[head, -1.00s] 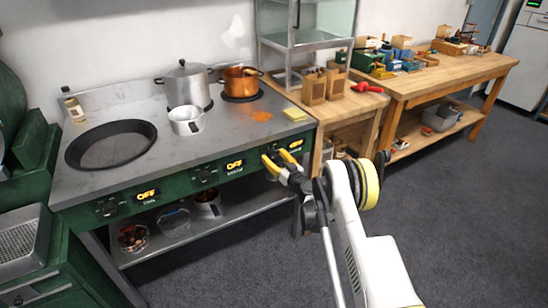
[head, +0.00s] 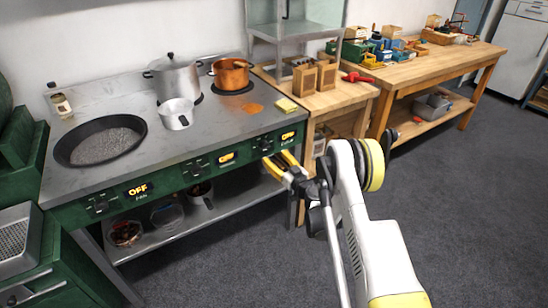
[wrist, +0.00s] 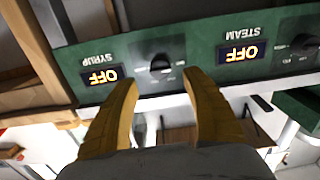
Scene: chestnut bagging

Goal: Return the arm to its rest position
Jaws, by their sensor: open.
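My gripper (head: 283,168) has yellow fingers and is in front of the right end of the stove's green control panel. In the wrist view my gripper (wrist: 165,95) is open, its two fingers apart with nothing between them. The panel (wrist: 150,60) appears upside down there, with a knob (wrist: 160,65) beyond the fingertips and displays reading OFF for SYRUP and STEAM. I cannot tell whether the fingers touch the panel. My white arm (head: 360,220) reaches up from the lower right of the head view.
The stove (head: 95,150) holds a black pan (head: 100,140), a small white pot (head: 176,113), a large steel pot (head: 176,78) and a copper pot (head: 232,75). The grey floor (head: 470,190) at right is clear.

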